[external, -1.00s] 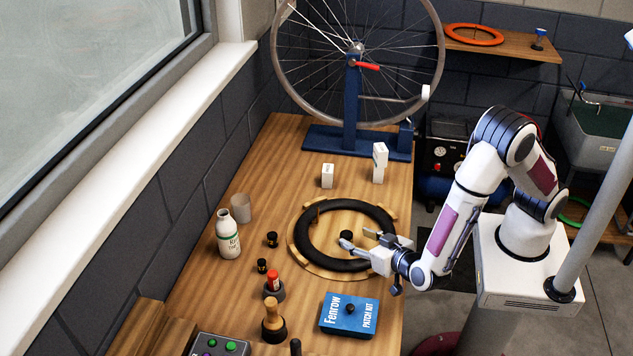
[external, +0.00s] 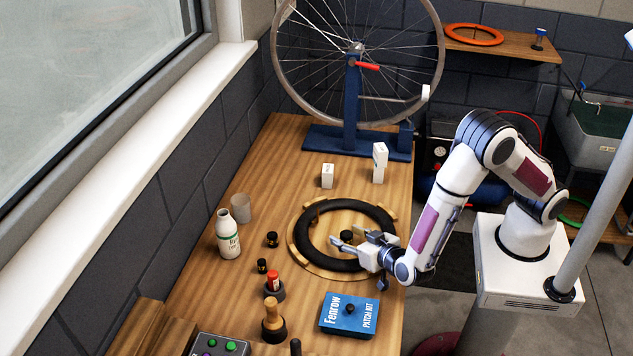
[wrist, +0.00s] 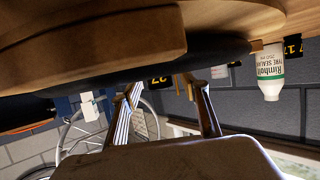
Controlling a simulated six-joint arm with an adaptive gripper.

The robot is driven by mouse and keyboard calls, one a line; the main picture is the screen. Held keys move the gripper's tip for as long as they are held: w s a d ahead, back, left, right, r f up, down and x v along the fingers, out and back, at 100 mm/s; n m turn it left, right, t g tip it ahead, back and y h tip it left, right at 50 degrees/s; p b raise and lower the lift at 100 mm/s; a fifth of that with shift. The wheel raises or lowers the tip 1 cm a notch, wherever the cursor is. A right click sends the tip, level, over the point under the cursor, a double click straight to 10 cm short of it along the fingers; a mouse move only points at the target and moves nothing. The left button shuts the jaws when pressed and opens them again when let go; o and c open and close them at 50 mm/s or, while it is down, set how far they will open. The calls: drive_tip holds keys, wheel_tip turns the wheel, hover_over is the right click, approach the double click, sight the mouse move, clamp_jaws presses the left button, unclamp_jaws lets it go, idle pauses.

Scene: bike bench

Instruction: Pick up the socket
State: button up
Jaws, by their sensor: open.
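A small black socket (external: 347,235) stands inside the black tyre ring on the bench, partly hidden by my gripper in the external view. My gripper (external: 350,238) is open and low over the ring's right part, with its fingers pointing left towards this socket. In the upside-down wrist view, a black socket with yellow marking (wrist: 159,83) shows between the two fingers of my gripper (wrist: 162,88), seemingly just beyond the tips. I cannot tell whether they touch. Two other small black pieces like it, one (external: 272,239) and another (external: 262,265), stand left of the ring.
The black tyre (external: 304,255) lies on a round wooden holder (external: 293,254). A white bottle (external: 228,235), a grey cup (external: 241,208), a red-capped item (external: 273,283) and a wooden-handled tool (external: 272,318) stand left. A blue patch kit box (external: 349,317) lies in front. White boxes (external: 327,176) stand behind.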

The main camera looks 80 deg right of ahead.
drive_tip(key=shift+w+d+f, duration=0.2)
drive_tip(key=shift+w+d, duration=0.15)
idle(0.3)
clamp_jaws()
